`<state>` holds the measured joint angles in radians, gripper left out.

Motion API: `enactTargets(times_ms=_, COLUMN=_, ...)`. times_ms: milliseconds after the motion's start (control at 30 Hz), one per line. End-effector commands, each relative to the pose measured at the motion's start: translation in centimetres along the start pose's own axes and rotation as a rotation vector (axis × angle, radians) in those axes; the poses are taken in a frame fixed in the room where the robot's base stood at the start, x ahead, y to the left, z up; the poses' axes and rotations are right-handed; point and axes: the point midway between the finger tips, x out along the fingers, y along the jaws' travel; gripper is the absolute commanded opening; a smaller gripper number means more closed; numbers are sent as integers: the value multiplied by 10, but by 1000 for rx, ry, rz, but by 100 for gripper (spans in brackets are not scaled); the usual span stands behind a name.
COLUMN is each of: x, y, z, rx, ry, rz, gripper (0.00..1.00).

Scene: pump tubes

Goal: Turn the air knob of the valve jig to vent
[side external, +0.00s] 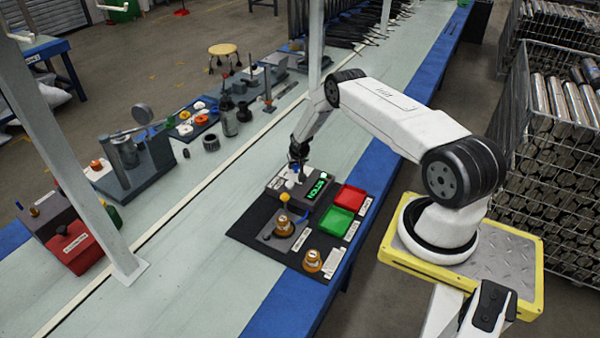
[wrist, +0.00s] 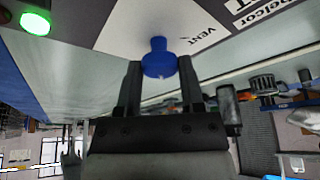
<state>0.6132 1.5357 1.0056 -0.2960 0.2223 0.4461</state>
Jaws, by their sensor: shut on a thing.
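My gripper (wrist: 160,78) is shut on the blue knob, one dark finger on each side. In the side view my gripper (side external: 297,167) is over the jig's far end, and the knob is mostly hidden there.
A green lamp (wrist: 35,23) is lit on the panel. A red tray (side external: 349,197) and a green tray (side external: 337,221) stand beside the jig. A yellow-knobbed lever (side external: 285,198) and brass parts (side external: 312,260) are nearer the camera.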

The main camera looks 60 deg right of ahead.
Motion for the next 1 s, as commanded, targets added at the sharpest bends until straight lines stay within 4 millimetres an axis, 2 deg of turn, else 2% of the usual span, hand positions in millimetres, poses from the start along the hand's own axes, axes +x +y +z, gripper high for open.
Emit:
enactTargets(times_ms=467, x=0, y=1, z=-1, rx=-64, ry=1, rz=-28, gripper=0)
enactTargets(times_ms=1000, x=0, y=2, z=-2, rx=-229, ry=2, rz=-96, gripper=0)
